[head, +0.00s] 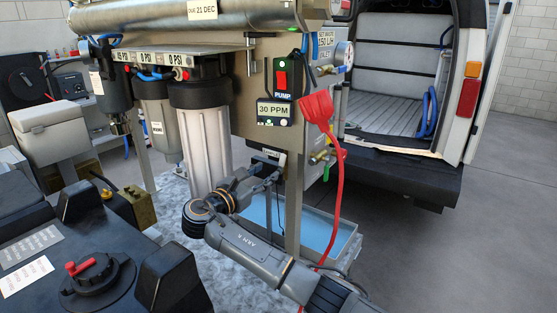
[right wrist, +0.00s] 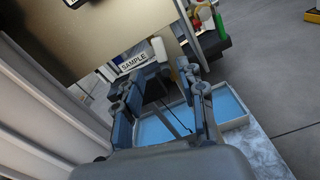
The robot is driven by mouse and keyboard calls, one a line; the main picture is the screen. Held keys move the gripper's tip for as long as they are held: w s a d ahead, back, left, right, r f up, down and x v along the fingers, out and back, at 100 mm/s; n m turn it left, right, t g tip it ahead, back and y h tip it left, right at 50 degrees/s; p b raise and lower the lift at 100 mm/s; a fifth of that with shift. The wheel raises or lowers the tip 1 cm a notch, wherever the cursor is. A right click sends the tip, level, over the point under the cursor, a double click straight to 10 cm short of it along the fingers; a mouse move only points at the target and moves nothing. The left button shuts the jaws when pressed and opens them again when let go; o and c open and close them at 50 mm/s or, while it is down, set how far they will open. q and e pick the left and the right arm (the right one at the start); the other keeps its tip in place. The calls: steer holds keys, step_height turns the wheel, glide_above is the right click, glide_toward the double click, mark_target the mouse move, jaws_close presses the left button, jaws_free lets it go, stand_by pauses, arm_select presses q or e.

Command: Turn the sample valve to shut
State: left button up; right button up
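The SAMPLE label (right wrist: 133,63) shows in the right wrist view at the lower edge of the tan panel, beyond my fingers. A pale rounded piece (right wrist: 160,48) stands beside it; I cannot tell whether it is part of the sample valve. The valve's handle and its position are not clear in either view. My right gripper (right wrist: 163,88) is open, its two fingers apart with nothing held between them, facing the label area. In the head view my right gripper (head: 268,174) is just below the panel's lower edge, near the white filter housing. My left gripper is not in view.
A tray with a blue inside (head: 350,250) lies below the panel; it also shows in the right wrist view (right wrist: 240,122). The filter housing (head: 203,135) stands left of my gripper. An open van (head: 410,165) stands behind.

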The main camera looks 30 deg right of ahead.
mark_target(281, 162)
steer(key=p+x, duration=0.1)
steer(key=x, duration=0.5)
steer(key=shift+w+d+r+p, duration=0.1)
steer(key=shift+d+p, duration=0.1)
steer(key=shift+p, duration=0.15)
steer(key=shift+w+d, duration=0.3)
steer(key=shift+d, duration=0.35)
steer(key=shift+c, duration=0.4)
jaws_close()
